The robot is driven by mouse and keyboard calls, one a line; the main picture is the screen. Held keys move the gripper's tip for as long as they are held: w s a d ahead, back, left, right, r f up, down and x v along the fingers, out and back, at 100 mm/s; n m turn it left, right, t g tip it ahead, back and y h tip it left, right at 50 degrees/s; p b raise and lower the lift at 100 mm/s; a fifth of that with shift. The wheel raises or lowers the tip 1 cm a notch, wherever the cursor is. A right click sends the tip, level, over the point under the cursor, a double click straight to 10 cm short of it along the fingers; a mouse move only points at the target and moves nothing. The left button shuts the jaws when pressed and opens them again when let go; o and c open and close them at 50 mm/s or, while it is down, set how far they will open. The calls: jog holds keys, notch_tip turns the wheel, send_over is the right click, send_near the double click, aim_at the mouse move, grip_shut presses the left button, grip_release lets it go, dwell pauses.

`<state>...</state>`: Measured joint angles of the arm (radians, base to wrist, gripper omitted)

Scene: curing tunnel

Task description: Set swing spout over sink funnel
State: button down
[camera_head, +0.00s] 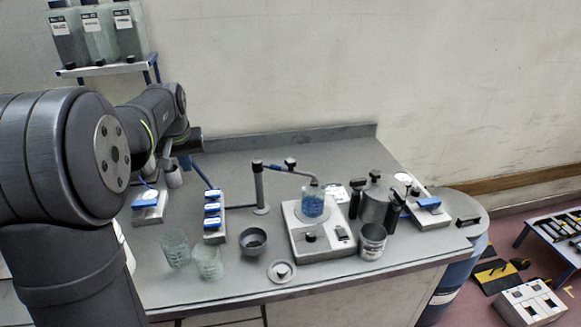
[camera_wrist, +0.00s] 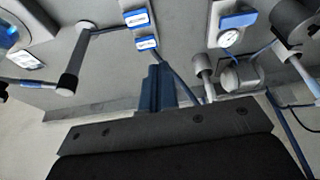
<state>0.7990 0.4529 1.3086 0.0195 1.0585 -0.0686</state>
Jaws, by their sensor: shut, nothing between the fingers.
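The swing spout (camera_head: 304,172) is a thin pipe on an upright grey post (camera_head: 261,190) with black knobs. Its tip is over a flask of blue liquid (camera_head: 312,204) on a white instrument. The post also shows at the left of the wrist view (camera_wrist: 75,62). A dark round cup (camera_head: 253,240), which looks like the sink funnel, sits left of that instrument, apart from the spout tip. My gripper (camera_wrist: 156,70) is shut and empty, its fingers dark blue in the wrist view. It is apart from the spout post. In the head view my arm hides most of it.
A rack with blue labels (camera_head: 213,222) stands between my arm and the post. Glass beakers (camera_head: 175,249) stand near the front edge beside a round lid (camera_head: 281,271). A gauge box (camera_head: 148,208) is at left. A metal can (camera_head: 372,242) is at right.

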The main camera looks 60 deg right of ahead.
jog(key=c, duration=1.7)
grip_release()
jog(key=shift+w+f, duration=0.1)
jog(key=o, duration=0.6)
jog(key=shift+w+d+f+t+h, duration=0.15)
jog(key=shift+w+f+t, duration=0.2)
jog(key=shift+w, duration=0.2)
jog(key=shift+w+a+f+t+h, duration=0.1)
jog(key=shift+w+f+t+h, duration=0.1)
jog(key=shift+w+t, duration=0.3)
jog(key=m+g+h, duration=0.7)
jog(key=m+h, duration=0.4)
jog(key=h, duration=0.4)
send_near(284, 169)
jog(key=a+r, duration=0.3)
jog(key=a, duration=0.1)
jog(key=s+d, duration=0.1)
jog(key=d, duration=0.4)
jog(key=s+d, duration=0.1)
jog(key=d, duration=0.5)
jog(key=s+d, duration=0.1)
jog(key=d, duration=0.4)
jog(key=shift+s+d+r, duration=0.25)
jog(key=shift+s+d, duration=0.05)
